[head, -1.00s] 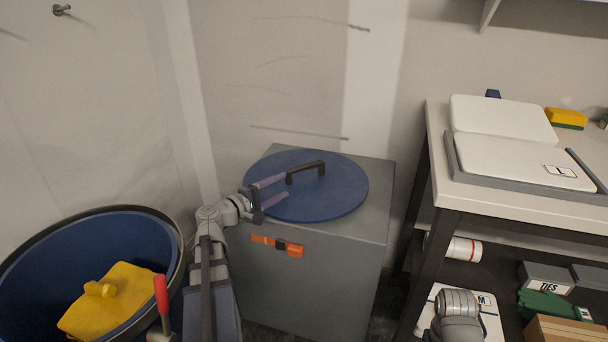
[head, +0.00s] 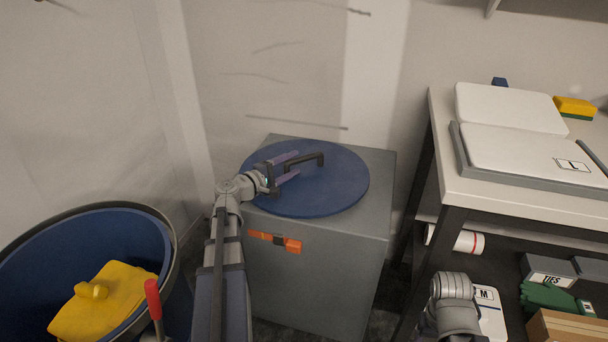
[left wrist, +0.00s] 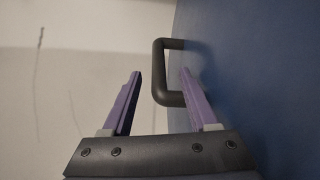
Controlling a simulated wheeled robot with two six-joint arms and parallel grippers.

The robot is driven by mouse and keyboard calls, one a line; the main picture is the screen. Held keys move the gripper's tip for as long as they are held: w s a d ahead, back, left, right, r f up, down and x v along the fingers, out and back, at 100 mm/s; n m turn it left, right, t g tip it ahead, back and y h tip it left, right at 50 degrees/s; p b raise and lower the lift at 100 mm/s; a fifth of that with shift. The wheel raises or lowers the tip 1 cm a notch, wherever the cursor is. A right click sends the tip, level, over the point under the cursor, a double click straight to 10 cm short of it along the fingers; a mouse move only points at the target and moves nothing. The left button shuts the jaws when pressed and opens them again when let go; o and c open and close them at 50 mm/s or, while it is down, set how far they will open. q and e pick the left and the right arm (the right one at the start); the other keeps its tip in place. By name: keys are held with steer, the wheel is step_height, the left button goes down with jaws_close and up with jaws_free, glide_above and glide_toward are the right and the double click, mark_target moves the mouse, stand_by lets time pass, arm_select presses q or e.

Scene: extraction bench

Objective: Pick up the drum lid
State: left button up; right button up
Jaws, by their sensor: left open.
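The drum lid (head: 325,193) is a round dark blue disc lying flat on a grey cabinet. A black bar handle (head: 305,160) stands on its top. My left gripper (head: 296,165) is open over the lid, its purple fingers pointing at the handle. In the left wrist view the handle (left wrist: 159,75) shows beyond and between the finger ends, nearer the right finger. The blue lid face (left wrist: 265,90) fills the right side there. Whether a finger touches the handle I cannot tell. My right gripper is not in view; only part of my right arm shows at the bottom.
An open blue drum (head: 150,240) with a yellow item (head: 105,300) inside stands at the left. The grey cabinet (head: 350,245) has an orange latch (head: 274,241). A white-topped bench (head: 500,205) stands at the right, with shelves below. A wall is close behind the cabinet.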

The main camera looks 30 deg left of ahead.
mark_target(305, 158)
arm_select(q)
steer(key=shift+x, duration=2.95)
steer(key=shift+d+r, duration=0.1)
steer(key=shift+d, duration=0.1)
jaws_close()
steer(key=shift+s, duration=0.1)
